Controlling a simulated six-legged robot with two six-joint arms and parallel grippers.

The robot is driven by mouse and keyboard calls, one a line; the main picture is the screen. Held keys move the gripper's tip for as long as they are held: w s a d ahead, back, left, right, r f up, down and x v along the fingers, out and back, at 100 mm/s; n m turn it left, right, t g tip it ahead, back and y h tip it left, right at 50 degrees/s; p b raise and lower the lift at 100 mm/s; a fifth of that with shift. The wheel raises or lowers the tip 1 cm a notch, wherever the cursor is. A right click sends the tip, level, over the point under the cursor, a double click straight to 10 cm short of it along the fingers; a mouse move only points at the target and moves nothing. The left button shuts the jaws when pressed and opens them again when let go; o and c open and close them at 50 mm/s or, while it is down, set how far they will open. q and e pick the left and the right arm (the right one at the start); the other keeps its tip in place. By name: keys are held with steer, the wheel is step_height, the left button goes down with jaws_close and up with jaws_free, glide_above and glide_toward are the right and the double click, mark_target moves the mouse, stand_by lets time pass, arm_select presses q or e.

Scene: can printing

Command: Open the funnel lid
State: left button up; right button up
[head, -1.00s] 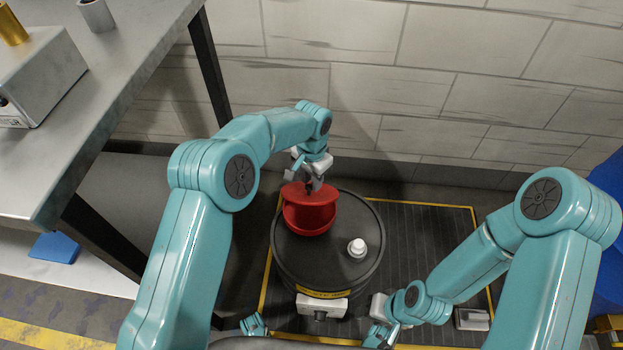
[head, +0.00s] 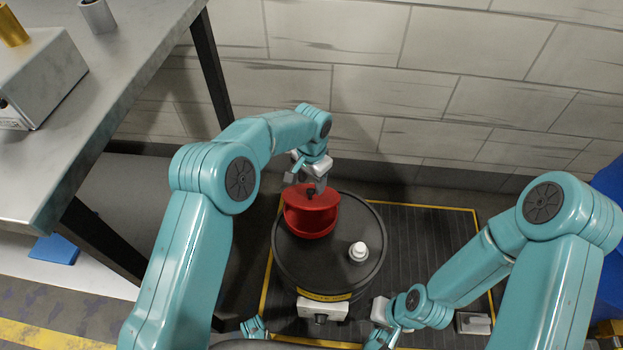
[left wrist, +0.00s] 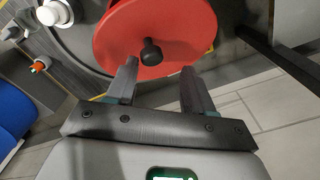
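The red funnel (head: 310,222) stands on top of a black drum (head: 290,262). Its round red lid (left wrist: 185,30) has a black knob (left wrist: 151,52), which also shows in the head view (head: 311,193). I cannot tell whether the lid lies flat or is slightly raised. My left gripper (head: 314,184) is at the funnel's far side. In the left wrist view its fingers (left wrist: 157,82) are apart and empty, with the knob just beyond the tips. My right gripper (head: 379,338) is low at the drum's front right; its fingers are too unclear to read.
A white cap (head: 358,251) sits on the drum top, right of the funnel. A metal table (head: 110,110) stands at the left, with a grey box (head: 45,70) on it. A tiled wall (head: 400,90) is behind. The dark mat (head: 430,240) right of the drum is mostly clear.

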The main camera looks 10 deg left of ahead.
arm_select(q)
step_height(320, 180, up, 16)
steer(key=p, duration=0.4)
steer(key=shift+r+p, duration=0.2)
steer(key=shift+p, duration=0.2)
